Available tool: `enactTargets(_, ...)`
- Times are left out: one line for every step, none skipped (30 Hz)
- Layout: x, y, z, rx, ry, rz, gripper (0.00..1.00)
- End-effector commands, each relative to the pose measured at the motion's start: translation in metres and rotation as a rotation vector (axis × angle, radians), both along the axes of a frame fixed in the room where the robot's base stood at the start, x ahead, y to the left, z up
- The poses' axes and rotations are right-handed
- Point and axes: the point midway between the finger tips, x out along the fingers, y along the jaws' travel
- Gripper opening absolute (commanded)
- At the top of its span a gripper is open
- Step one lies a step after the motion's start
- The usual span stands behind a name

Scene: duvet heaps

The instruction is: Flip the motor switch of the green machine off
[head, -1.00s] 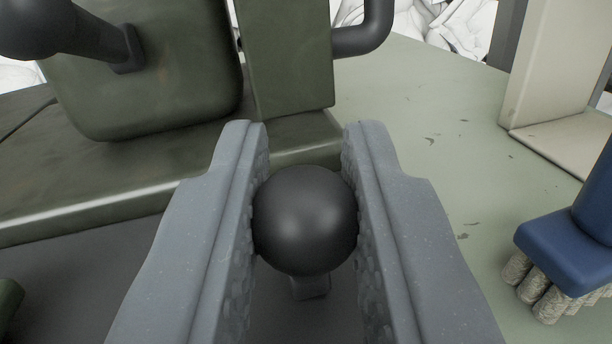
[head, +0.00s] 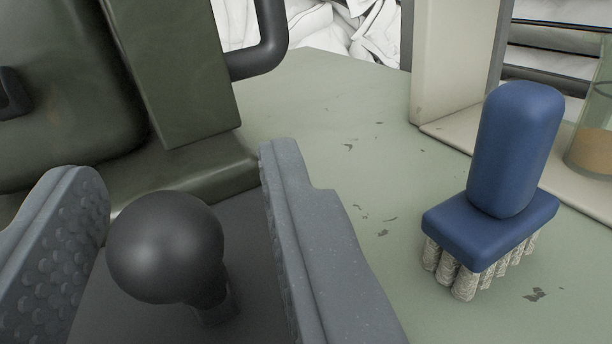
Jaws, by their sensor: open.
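The green machine (head: 184,75) stands at the left of the head view, dark green with a dark base plate. A black ball-ended lever (head: 165,247) stands at the bottom left, in front of the machine. I cannot tell from this view whether it is the motor switch. My gripper (head: 180,195) is open wide, with one finger on each side of the black ball. The lower part of the lever is partly hidden by the ball.
A blue brush (head: 513,150) with pale bristles stands on the pale green worktop (head: 345,215) at the right. A beige upright panel (head: 452,55) stands behind it, with a glass jar (head: 593,135) at the far right. A black curved handle (head: 270,45) sticks out from the machine. White heaps lie behind.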

Motion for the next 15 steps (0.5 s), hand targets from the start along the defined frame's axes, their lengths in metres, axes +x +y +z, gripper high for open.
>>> enactTargets(0.0,0.0,0.0,0.0,0.0,0.0,0.41)
enactTargets(0.0,0.0,0.0,0.0,0.0,0.0,0.41)
enactTargets(0.0,0.0,0.0,0.0,0.0,0.0,0.41)
enactTargets(0.0,0.0,0.0,0.0,0.0,0.0,0.41)
enactTargets(0.0,0.0,0.0,0.0,0.0,0.0,0.41)
enactTargets(0.0,0.0,0.0,0.0,0.0,0.0,0.41)
enactTargets(0.0,0.0,0.0,0.0,0.0,0.0,0.41)
enactTargets(-0.001,0.0,0.0,0.0,0.0,0.0,0.41)
enactTargets(-0.002,0.0,0.0,0.0,0.0,0.0,0.41)
enactTargets(-0.003,-0.001,0.0,0.0,0.0,0.0,0.41)
enactTargets(-0.005,-0.001,0.0,0.0,0.001,0.0,0.41)
enactTargets(-0.008,-0.001,-0.001,0.0,0.002,0.0,0.41)
enactTargets(-0.01,-0.001,-0.001,0.001,0.002,0.001,0.41)
enactTargets(-0.013,-0.001,-0.001,0.002,0.002,0.001,0.41)
enactTargets(-0.018,-0.002,-0.001,0.002,0.002,0.0,0.41)
